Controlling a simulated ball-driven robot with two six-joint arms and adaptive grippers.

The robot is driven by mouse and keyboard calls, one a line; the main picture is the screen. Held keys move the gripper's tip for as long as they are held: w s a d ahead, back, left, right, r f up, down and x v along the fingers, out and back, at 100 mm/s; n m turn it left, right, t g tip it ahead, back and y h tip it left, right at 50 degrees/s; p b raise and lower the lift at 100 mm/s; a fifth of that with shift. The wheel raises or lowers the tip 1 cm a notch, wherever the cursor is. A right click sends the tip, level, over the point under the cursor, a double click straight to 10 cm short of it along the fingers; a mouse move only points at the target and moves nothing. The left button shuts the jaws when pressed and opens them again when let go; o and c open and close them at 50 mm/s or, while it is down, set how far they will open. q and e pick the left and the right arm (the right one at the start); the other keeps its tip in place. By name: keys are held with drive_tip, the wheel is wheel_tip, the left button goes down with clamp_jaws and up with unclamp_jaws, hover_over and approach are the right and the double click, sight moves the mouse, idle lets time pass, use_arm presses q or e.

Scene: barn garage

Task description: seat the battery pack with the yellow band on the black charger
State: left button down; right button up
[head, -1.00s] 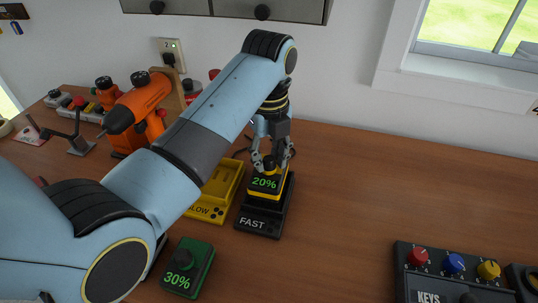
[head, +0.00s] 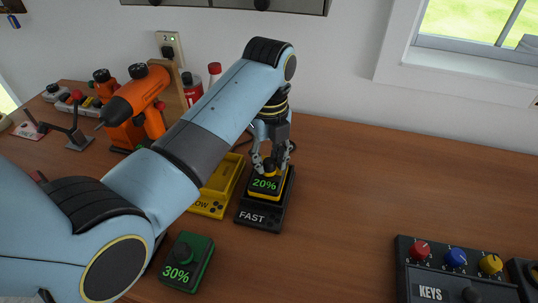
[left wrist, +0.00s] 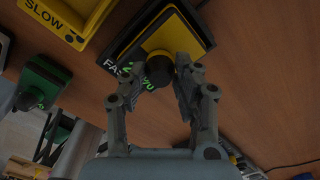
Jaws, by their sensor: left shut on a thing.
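The battery pack with the yellow band (head: 265,184) shows a green 20% on its dark top and has a black knob. It sits upright over the black charger (head: 258,220) marked FAST, within its outline; I cannot tell whether it is fully down. My left gripper (head: 270,164) points down from above and is shut on the pack's knob. In the left wrist view, its fingertips (left wrist: 158,70) flank the knob, with the yellow band (left wrist: 184,38) and the black charger (left wrist: 125,45) beyond. My right gripper is not in view.
A yellow charger (head: 212,205) marked SLOW stands close left of the black one, partly behind my arm. A green 30% pack (head: 187,262) lies in front. An orange drill (head: 137,105) stands back left. A KEYS box (head: 455,265) is front right. The table between is clear.

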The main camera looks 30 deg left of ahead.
use_arm(q)
drive_tip(key=shift+r, duration=0.1)
idle(0.4)
drive_tip(key=shift+p, duration=0.5)
drive_tip(key=shift+f, duration=0.45)
idle(0.5)
drive_tip(key=c, duration=0.9)
unclamp_jaws()
drive_tip(key=shift+o, duration=0.2)
drive_tip(key=o, duration=0.5)
